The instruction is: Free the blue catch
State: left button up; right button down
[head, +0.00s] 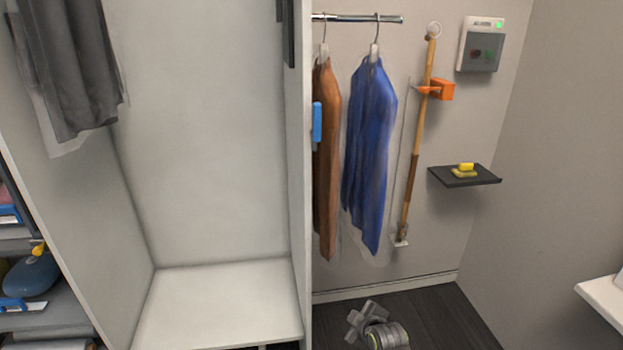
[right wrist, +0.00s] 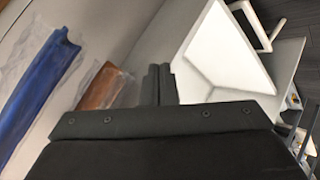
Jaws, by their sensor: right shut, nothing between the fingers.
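The blue catch (head: 317,122) is a small upright blue piece with a paler part below it. It sits on the right side of the white cabinet's upright panel (head: 301,200), close beside the brown garment. My right gripper (right wrist: 158,72) shows in the right wrist view, with its dark fingers together and nothing between them. It is apart from the garments and the cabinet. In the head view my grey right arm end is low, over the dark floor, well below the catch. The catch cannot be made out in the right wrist view. My left gripper is not in view.
A brown garment (head: 327,160) and a blue garment (head: 371,150) hang in clear covers from a metal rail (head: 360,18). Right of them are a wooden pole (head: 416,150) in an orange clip (head: 441,90) and a dark shelf (head: 463,177).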

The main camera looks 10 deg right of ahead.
jog(key=w+a+r+n+t+y+p, duration=0.1)
jog(key=w+a+r+n, duration=0.15)
jog(key=r, duration=0.55)
jog(key=w+a+r+n+t, duration=0.1)
jog(key=w+r, duration=0.2)
jog(key=r, duration=0.5)
jog(key=n+t+y+p, duration=0.3)
jog(key=n+t+y, duration=0.15)
jog(key=n, duration=0.35)
send_near(312, 118)
jog(key=s+a+r, duration=0.1)
jog(key=s+a, duration=0.2)
jog(key=a, duration=0.2)
jog(key=shift+s+h, duration=0.35)
jog(key=shift+r, duration=0.15)
jog(key=w+p, duration=0.7)
jog(key=w, duration=0.2)
jog(key=shift+w+r, duration=0.1)
jog(key=shift+w, duration=0.2)
jog(key=shift+s+d, duration=0.1)
jog(key=shift+d, duration=0.3)
